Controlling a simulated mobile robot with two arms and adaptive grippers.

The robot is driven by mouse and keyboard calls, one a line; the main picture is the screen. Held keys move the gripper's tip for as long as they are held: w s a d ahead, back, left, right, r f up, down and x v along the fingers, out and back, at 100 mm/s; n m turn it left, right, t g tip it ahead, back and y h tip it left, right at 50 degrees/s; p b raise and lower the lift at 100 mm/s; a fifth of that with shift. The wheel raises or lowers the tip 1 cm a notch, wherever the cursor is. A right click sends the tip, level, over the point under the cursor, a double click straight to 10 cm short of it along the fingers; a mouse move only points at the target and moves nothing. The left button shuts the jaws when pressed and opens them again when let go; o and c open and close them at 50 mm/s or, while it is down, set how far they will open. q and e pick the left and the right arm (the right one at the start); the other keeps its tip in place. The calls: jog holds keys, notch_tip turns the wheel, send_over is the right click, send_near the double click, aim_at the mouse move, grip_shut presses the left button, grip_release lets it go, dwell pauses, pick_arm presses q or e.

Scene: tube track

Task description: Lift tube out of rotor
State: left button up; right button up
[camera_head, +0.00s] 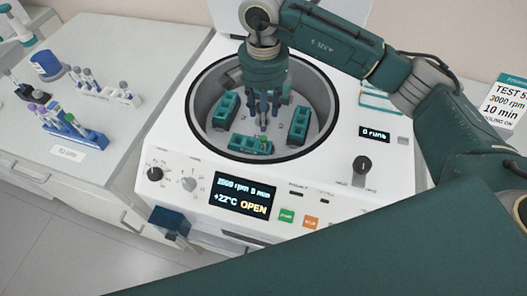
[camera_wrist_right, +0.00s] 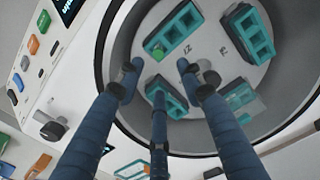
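The open centrifuge holds a grey rotor (camera_wrist_right: 170,66) with several teal buckets around it. The tube shows as a small green cap in the front bucket (camera_head: 248,145), and the same tube cap (camera_wrist_right: 157,52) shows in a bucket in the right wrist view. The tube's body is hidden in the bucket. My right gripper (camera_head: 264,122) points down inside the bowl, just behind the capped tube. Its blue fingers (camera_wrist_right: 160,80) are spread with nothing between them, apart from the cap. My left gripper is not in view.
The bowl rim (camera_head: 334,100) surrounds my right gripper closely. The front panel has a lit screen (camera_head: 243,194) reading OPEN. Left, a white bench (camera_head: 130,50) carries tube racks (camera_head: 68,130) and a blue container (camera_head: 46,65). A dark blue box (camera_head: 169,221) is at the centrifuge's front left.

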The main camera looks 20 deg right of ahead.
jog(key=p, duration=0.2)
send_over(264, 137)
notch_tip(264, 137, down, 5)
jog(key=shift+r, duration=0.1)
jog(key=shift+f, duration=0.35)
notch_tip(264, 137, down, 5)
jog(key=shift+s+r+p, duration=0.1)
jog(key=shift+s+p, duration=0.05)
jog(key=shift+p, duration=1.05)
jog(key=shift+f, duration=0.35)
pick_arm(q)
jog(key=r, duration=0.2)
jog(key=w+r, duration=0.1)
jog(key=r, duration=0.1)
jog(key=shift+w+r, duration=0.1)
pick_arm(e)
grip_shut()
